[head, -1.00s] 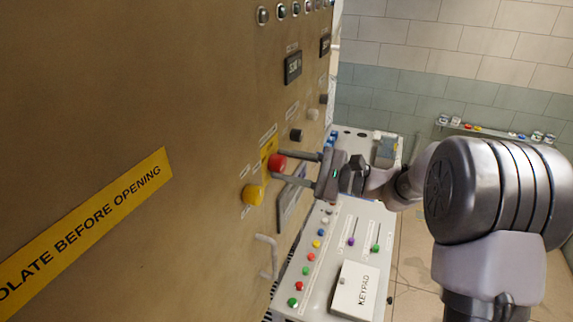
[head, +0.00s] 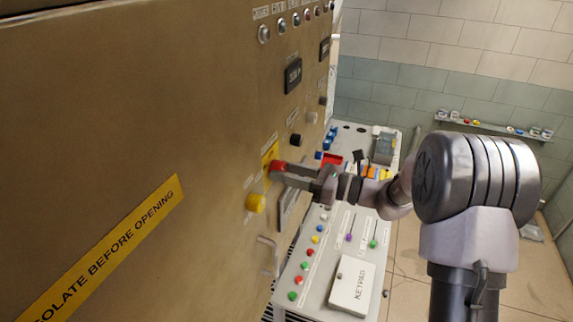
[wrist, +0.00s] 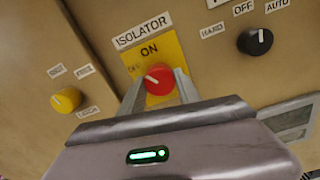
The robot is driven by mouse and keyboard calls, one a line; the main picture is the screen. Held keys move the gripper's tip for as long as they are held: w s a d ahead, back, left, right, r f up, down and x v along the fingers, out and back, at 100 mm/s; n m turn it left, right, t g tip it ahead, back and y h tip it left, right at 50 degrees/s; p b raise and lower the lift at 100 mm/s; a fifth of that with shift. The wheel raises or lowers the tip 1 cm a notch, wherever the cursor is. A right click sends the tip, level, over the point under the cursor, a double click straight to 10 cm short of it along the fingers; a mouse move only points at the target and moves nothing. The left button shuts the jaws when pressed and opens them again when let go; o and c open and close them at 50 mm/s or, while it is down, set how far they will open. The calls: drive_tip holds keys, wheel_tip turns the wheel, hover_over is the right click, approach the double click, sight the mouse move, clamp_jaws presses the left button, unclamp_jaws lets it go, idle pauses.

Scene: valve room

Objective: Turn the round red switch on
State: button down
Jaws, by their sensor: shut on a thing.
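The round red switch (wrist: 157,82) sits on a yellow plate (wrist: 166,47) marked ISOLATOR, with ON above and OFF at its upper left. Its white pointer line points up and left, toward the OFF mark. My gripper (wrist: 159,88) is shut on the switch, one finger on each side of it. In the head view the switch (head: 278,167) shows at the tips of my gripper (head: 286,174), which reaches in from the right; the fingers hide part of it.
A yellow knob (wrist: 66,100) is left of the switch and a black knob (wrist: 255,41) right of it. A handle (head: 268,254) sticks out of the cabinet lower down. A console (head: 325,262) with coloured buttons and a keypad cover (head: 352,286) stands below my arm.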

drive_tip(key=m+p, duration=0.3)
drive_tip(key=m, duration=0.1)
drive_tip(key=shift+r, duration=0.2)
drive_tip(key=shift+f+m+p, duration=0.15)
drive_tip(key=shift+m+p, duration=0.85)
drive_tip(key=shift+m, duration=0.5)
drive_tip(key=c, duration=0.9)
unclamp_jaws()
drive_tip(key=shift+o, duration=0.2)
drive_tip(key=b+v, duration=0.4)
drive_tip(key=v, duration=1.3)
drive_tip(key=shift+s+d, duration=0.2)
drive_tip(key=shift+s, duration=0.05)
